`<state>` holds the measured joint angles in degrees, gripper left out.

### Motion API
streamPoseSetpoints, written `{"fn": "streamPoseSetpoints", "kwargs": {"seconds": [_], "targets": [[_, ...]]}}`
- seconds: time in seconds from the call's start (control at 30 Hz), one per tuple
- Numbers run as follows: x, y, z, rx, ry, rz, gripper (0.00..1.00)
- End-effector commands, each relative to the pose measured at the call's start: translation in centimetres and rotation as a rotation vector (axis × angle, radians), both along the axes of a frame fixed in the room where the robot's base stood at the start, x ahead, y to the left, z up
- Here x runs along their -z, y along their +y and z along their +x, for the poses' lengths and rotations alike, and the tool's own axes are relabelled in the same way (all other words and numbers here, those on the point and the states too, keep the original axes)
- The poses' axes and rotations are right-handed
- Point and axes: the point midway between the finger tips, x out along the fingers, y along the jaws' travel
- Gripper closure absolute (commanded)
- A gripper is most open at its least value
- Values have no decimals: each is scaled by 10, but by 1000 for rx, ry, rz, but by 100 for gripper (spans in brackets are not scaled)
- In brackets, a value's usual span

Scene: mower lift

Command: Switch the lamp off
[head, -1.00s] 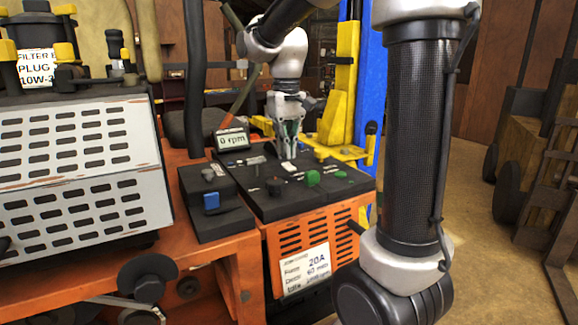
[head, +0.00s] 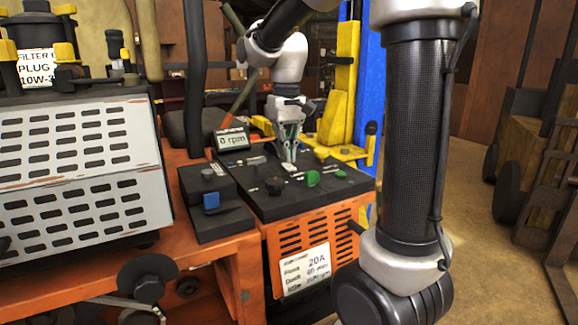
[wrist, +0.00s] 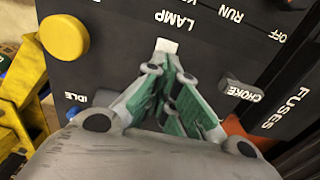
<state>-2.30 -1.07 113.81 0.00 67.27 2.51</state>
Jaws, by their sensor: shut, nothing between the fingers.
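A small white switch (wrist: 167,46) sits beside the LAMP label on the black control panel (wrist: 115,70) in the wrist view. It also shows in the head view (head: 290,168), partly covered by the fingers. My gripper (wrist: 158,70) is shut and empty, with green-sided fingers. Its fingertips are right at the near edge of the white switch; I cannot tell whether they touch it. In the head view my gripper (head: 290,158) points down at the panel from above. I cannot make out the lamp itself or whether it is lit.
A yellow knob (wrist: 64,37) and a CHOKE lever (wrist: 238,88) flank the fingers. A green knob (head: 312,178) and a black knob (head: 274,186) stand nearer the panel's front. The display (head: 232,139) reads 0 rpm.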

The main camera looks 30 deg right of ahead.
Motion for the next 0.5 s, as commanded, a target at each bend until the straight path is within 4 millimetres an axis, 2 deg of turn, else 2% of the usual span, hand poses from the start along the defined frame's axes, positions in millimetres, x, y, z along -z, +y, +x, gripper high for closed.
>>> {"fn": "streamPoseSetpoints", "kwargs": {"seconds": [0.5], "targets": [[8, 0, 0, 0, 0, 0, 100]]}}
